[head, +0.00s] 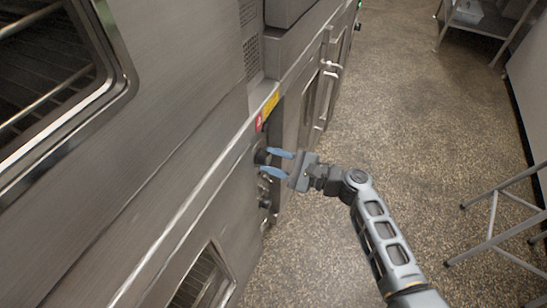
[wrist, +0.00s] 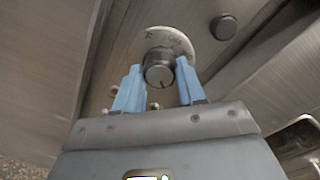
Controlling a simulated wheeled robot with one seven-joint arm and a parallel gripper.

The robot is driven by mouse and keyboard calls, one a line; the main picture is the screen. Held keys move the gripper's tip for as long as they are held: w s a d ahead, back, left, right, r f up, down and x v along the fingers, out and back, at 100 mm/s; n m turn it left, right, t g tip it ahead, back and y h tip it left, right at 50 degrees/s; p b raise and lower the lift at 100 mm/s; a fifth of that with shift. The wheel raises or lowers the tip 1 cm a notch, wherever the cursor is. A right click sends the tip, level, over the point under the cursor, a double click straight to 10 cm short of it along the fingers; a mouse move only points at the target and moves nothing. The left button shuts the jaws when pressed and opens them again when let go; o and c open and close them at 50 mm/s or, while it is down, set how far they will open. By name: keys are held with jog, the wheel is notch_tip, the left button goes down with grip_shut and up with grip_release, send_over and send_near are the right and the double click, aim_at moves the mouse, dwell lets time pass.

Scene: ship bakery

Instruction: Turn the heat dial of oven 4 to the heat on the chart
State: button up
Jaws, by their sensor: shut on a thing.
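The heat dial (wrist: 159,70) is a dark round knob with a light pointer mark, in front of a pale round scale plate (wrist: 176,42) with faint markings that I cannot read fully. My gripper (wrist: 157,82) has its two blue fingers on either side of the dial and is shut on it. In the head view my gripper (head: 275,163) reaches the oven's side panel from the right, and the dial (head: 261,157) shows small and dark at the fingertips. The oven's number and the heat chart cannot be made out.
A red and yellow label (head: 267,110) is on the panel above the dial. Another dark knob (head: 265,204) sits below it, and a dark round button (wrist: 223,28) shows in the wrist view. Oven doors with handles (head: 329,68) line the left.

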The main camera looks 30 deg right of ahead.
jog(key=shift+f, duration=0.1)
dwell(0.3)
jog(key=o, duration=1.1)
jog(key=shift+c, duration=0.2)
jog(key=v, duration=0.8)
